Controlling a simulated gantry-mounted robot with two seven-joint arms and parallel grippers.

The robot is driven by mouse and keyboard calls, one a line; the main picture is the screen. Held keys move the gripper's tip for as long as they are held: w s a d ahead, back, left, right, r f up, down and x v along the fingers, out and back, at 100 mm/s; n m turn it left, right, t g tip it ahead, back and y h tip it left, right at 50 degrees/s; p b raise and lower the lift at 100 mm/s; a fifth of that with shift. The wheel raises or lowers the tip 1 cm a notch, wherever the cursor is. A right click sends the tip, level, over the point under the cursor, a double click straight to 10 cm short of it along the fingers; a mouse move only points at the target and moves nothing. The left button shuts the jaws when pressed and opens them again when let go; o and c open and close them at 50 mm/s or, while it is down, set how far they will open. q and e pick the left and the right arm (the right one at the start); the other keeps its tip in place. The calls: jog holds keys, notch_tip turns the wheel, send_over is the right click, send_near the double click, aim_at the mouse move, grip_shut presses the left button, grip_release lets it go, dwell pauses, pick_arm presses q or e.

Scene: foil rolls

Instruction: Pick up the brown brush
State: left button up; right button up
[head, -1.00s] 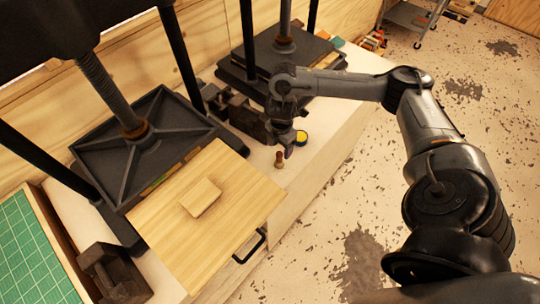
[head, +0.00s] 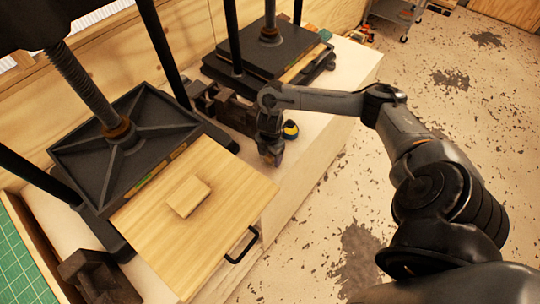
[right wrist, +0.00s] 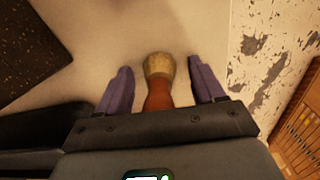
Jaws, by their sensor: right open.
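The brown brush (right wrist: 157,85) shows in the right wrist view, with a reddish-brown handle and a tan bristle end. It lies between the two fingers of my right gripper (right wrist: 160,68), with a gap on each side. The fingers are open and do not grip it. In the head view my right gripper (head: 270,152) points down over the pale bench top and mostly hides the brush. My left gripper is in no view.
Dark presses (head: 125,140) stand to the left and back. A wooden board (head: 215,225) with a small block (head: 189,196) and black handle (head: 242,246) lies in front. Bench edge is close on the right.

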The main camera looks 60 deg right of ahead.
jog(key=c, duration=1.1)
jog(key=shift+o, duration=0.2)
jog(key=shift+r, duration=0.85)
notch_tip(320, 180, up, 3)
jog(key=shift+w+d+r+p, duration=0.1)
jog(key=shift+p, duration=0.7)
jog(key=s+d+r+b, duration=0.1)
jog(key=s+d+r, duration=0.5)
jog(key=d, duration=0.3)
jog(key=shift+d+b, duration=0.3)
jog(key=shift+d, duration=0.1)
